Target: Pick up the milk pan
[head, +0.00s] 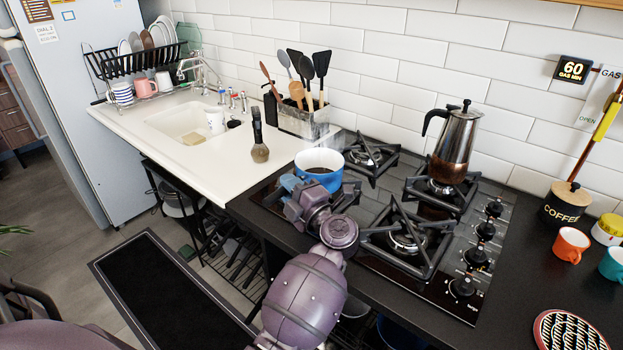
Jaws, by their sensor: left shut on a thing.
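The blue milk pan (319,179) has a pale rim and dark contents. It is over the front left part of the hob. My left gripper (292,187) is at its near left side, shut on the milk pan. The handle is mostly hidden by the gripper. I cannot tell whether the pan's base touches the burner under it. My right gripper is not in view.
The black gas hob (375,213) has a moka pot (456,143) on its back right burner. A utensil holder (303,121) stands behind the pan, and a dark brush (259,140) stands on the white counter. Mugs and a coffee jar (566,203) are at right.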

